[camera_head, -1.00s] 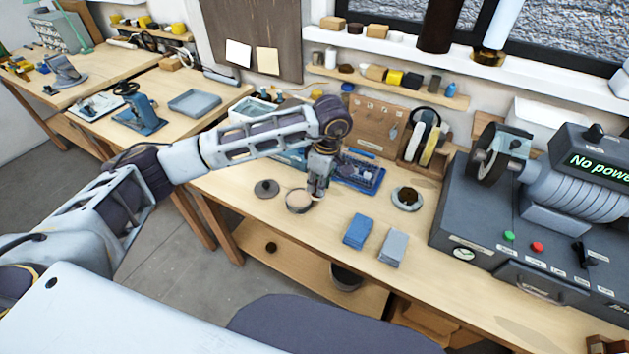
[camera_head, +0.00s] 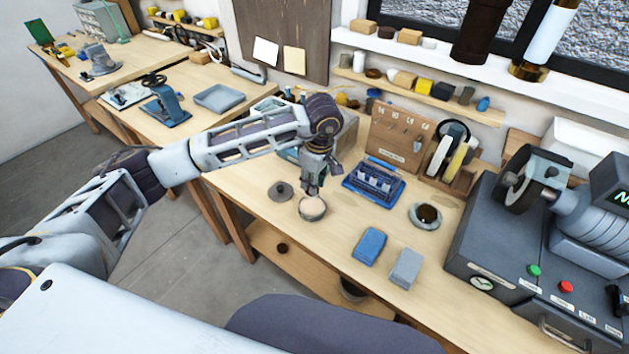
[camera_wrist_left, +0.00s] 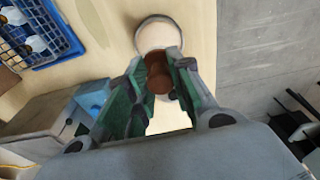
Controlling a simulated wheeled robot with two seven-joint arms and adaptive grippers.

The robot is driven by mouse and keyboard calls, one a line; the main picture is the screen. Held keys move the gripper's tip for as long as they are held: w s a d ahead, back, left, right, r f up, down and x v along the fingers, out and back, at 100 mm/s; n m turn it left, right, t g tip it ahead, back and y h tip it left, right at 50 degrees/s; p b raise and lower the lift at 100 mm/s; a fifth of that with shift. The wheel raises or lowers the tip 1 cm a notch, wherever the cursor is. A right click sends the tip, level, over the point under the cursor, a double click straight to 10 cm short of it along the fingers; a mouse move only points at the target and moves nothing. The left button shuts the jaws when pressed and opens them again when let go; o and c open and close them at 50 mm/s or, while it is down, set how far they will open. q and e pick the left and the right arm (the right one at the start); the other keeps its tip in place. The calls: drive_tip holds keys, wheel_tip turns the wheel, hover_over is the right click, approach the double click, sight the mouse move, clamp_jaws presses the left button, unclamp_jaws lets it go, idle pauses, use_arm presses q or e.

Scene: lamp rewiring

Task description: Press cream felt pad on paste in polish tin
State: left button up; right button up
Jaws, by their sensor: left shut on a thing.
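A round tin (camera_head: 312,212) with a pale, cream-pink top stands on the bench. My left gripper (camera_head: 314,188) points down just behind and above it. In the left wrist view the gripper (camera_wrist_left: 158,72) is shut on a brown, knob-like piece (camera_wrist_left: 158,80), with a finger on either side. A pale disc in a grey rim (camera_wrist_left: 158,34) shows just beyond the fingertips. I cannot tell whether its pale surface is felt or paste, or whether the held piece touches it. My right gripper is not in view.
A dark disc with a knob (camera_head: 280,191) lies left of the tin. A blue rack (camera_head: 374,183), a dish with dark contents (camera_head: 425,215), a blue block (camera_head: 369,246) and a grey block (camera_head: 405,268) are to the right. A grey machine (camera_head: 500,240) fills the far right.

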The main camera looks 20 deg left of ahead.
use_arm(q)
drive_tip(key=shift+s, duration=0.1)
drive_tip(key=shift+f, duration=0.1)
idle(0.6)
drive_tip(key=shift+f+b, duration=0.85)
drive_tip(key=shift+f, duration=1.4)
drive_tip(key=shift+f+b, duration=0.55)
drive_tip(key=shift+f, duration=0.05)
idle(0.5)
drive_tip(key=shift+r+p, duration=1.2)
drive_tip(key=shift+r, duration=2.35)
